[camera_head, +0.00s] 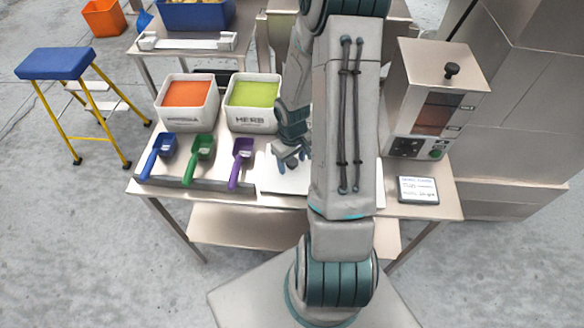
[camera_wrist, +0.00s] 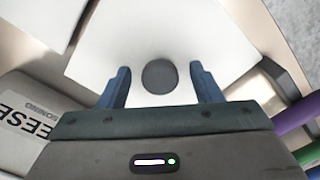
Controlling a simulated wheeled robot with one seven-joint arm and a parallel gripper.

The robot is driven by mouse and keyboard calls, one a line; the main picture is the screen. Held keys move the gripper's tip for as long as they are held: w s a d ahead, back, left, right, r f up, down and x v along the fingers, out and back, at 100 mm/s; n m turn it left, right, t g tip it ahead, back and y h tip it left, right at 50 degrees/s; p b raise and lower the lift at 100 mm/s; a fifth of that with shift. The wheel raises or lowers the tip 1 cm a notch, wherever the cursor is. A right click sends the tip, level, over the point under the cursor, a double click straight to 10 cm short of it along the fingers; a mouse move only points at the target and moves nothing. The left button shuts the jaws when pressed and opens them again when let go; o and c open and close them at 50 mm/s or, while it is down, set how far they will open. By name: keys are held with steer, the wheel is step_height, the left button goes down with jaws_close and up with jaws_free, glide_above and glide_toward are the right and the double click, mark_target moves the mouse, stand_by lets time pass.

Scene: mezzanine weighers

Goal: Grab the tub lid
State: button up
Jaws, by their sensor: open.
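The tub lid (camera_wrist: 112,38) is a flat white plate with a round dark grey knob (camera_wrist: 159,77) in its middle. In the head view, part of a white flat piece that looks like the lid (camera_head: 279,183) shows at the table's front, with my arm hiding the rest. My gripper (camera_wrist: 160,68) is open above the lid, its two blue fingers on either side of the knob with a gap at each side. In the head view my gripper (camera_head: 290,157) is low over the table, right of the purple scoop (camera_head: 241,158).
A tub of orange powder (camera_head: 188,93) and a green herb tub (camera_head: 253,93) stand behind the blue scoop (camera_head: 160,152) and green scoop (camera_head: 200,152). A tub lettered "EESE" (camera_wrist: 32,120) is close by my gripper. A metal machine (camera_head: 436,95) stands at right.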

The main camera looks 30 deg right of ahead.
steer(key=c, duration=1.1)
steer(key=shift+r, duration=0.2)
